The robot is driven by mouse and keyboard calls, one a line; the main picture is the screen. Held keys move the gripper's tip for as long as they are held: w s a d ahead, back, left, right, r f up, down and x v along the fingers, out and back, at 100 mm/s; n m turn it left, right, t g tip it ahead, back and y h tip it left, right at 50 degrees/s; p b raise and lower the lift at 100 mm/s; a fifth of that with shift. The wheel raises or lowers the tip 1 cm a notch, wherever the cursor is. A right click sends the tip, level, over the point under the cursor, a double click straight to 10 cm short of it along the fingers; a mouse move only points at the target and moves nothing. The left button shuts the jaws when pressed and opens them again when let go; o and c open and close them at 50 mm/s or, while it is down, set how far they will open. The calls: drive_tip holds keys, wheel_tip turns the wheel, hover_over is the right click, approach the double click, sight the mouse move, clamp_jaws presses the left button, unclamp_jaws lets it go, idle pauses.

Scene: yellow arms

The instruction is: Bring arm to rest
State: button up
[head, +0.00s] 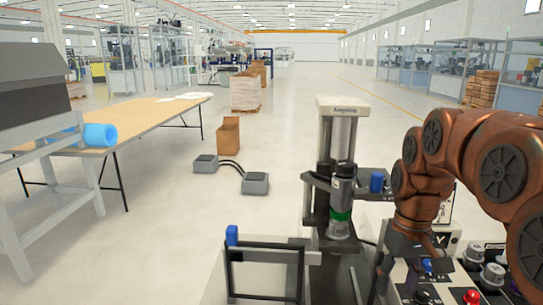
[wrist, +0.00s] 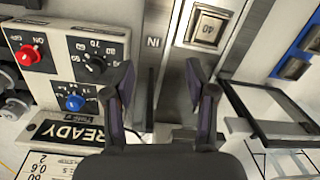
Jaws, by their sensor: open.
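My gripper (wrist: 157,80) is open in the wrist view, with its two dark fingers apart and nothing between them. Behind the fingers is a metal panel with a square button marked 40 (wrist: 208,27). In the head view my copper-coloured arm comes in from the right and bends down, with my gripper (head: 405,268) low beside the machine (head: 343,110). The fingertips are hard to make out there.
A control box with a red knob (wrist: 31,55) and a blue knob (wrist: 74,102) is close on the left in the wrist view. A dark frame (head: 264,268) stands in front.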

drive_tip(key=s+a+f, duration=0.2)
drive_tip(key=s, duration=0.5)
drive_tip(key=s+a+f+m+p, duration=0.1)
drive_tip(key=s+a+f, duration=0.1)
drive_tip(key=s, duration=0.6)
drive_tip(key=s+a+f+g+p, duration=0.1)
drive_tip(key=s+a+f, duration=0.1)
drive_tip(key=s, duration=0.6)
drive_tip(key=shift+a+f+m, duration=0.2)
drive_tip(key=shift+f+m, duration=0.1)
drive_tip(key=shift+f, duration=0.1)
